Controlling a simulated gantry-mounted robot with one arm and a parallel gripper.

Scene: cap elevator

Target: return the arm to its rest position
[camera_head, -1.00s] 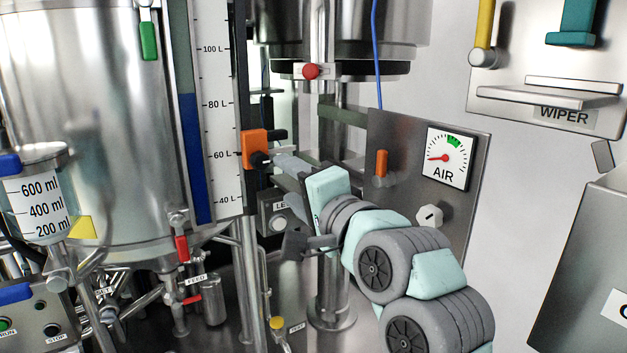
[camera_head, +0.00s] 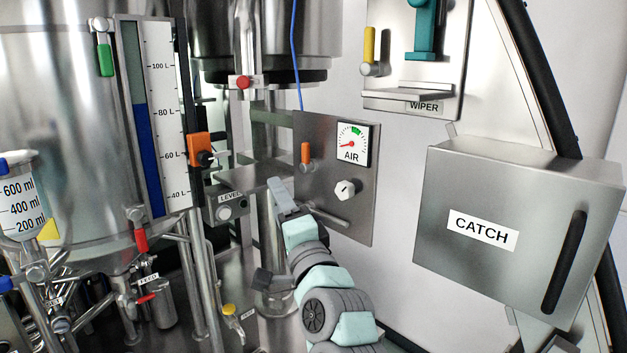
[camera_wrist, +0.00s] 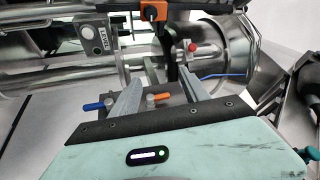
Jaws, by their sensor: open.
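My gripper (camera_head: 279,186) is at the end of my grey and mint arm, in front of the steel column and just left of the AIR panel (camera_head: 352,220). Its two grey fingers stand apart in the wrist view (camera_wrist: 165,82), with nothing held between them. The orange block (camera_head: 200,148) on the level gauge (camera_head: 163,120) is up and to the left of the gripper, apart from it. The block also shows at the top of the wrist view (camera_wrist: 154,12).
The CATCH box (camera_head: 440,180) stands at the right, with the WIPER shelf (camera_head: 408,92) above and left of it. The LEVEL box (camera_head: 226,207) is close to the gripper's left. A tank (camera_head: 60,120) and pipework fill the left side.

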